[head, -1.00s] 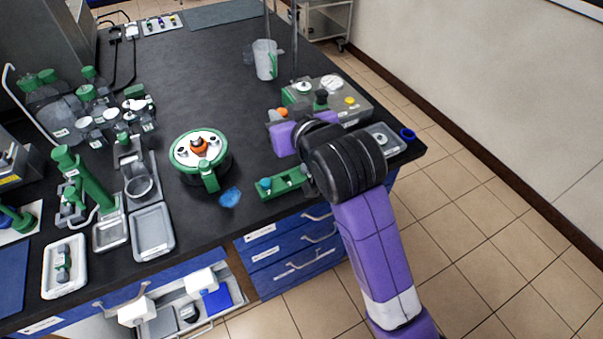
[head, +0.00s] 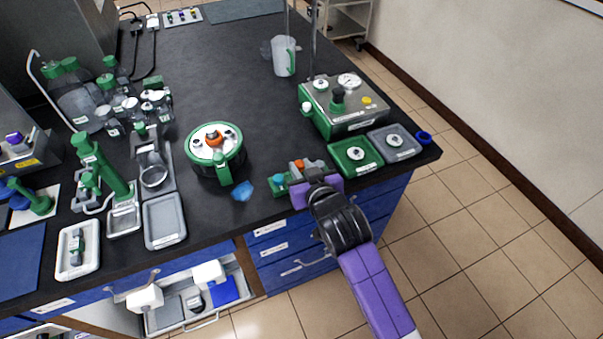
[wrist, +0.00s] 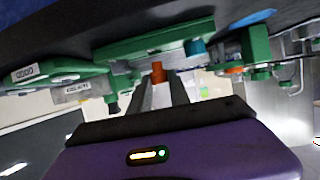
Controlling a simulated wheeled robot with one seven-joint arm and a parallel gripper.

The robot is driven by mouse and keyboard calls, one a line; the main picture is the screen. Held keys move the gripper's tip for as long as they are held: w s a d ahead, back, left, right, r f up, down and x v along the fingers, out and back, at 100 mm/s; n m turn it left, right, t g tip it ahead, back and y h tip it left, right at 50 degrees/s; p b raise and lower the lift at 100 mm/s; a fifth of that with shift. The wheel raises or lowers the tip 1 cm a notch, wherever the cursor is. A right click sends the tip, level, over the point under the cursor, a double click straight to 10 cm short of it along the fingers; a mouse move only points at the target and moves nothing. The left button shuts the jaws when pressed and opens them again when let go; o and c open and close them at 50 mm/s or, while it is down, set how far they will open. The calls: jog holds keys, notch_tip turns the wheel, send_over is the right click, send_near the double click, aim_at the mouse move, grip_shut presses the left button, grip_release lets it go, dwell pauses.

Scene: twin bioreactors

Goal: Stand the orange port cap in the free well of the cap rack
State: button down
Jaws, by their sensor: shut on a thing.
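The orange port cap (head: 299,163) is between the fingertips of my gripper (head: 299,170). In the wrist view the cap (wrist: 157,71) shows at the ends of the two grey fingers (wrist: 160,84), which are shut on it. The green cap rack (head: 280,190) lies at the bench's front edge, partly hidden by my gripper in the head view. A teal cap (head: 277,178) stands at its left end. In the wrist view the rack (wrist: 140,45) is just beyond the orange cap, with the teal cap (wrist: 195,47) beside it. I cannot tell whether cap and rack touch; the free well is not clearly visible.
A round green-and-white vessel (head: 206,165) with an orange fitting on its lid stands left of the rack. A blue patch (head: 243,190) lies between them. A green tray (head: 342,154), a grey tray (head: 382,146) and a control box (head: 350,120) are to the right. The bench middle is clear.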

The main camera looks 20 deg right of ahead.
jog(key=shift+f, duration=1.2)
jog(key=shift+f, duration=0.3)
jog(key=c, duration=1.2)
grip_release()
jog(key=shift+c, duration=0.2)
jog(key=shift+r, duration=0.2)
jog(key=v, duration=1.2)
jog(key=shift+b, duration=0.3)
jog(key=shift+s, duration=0.1)
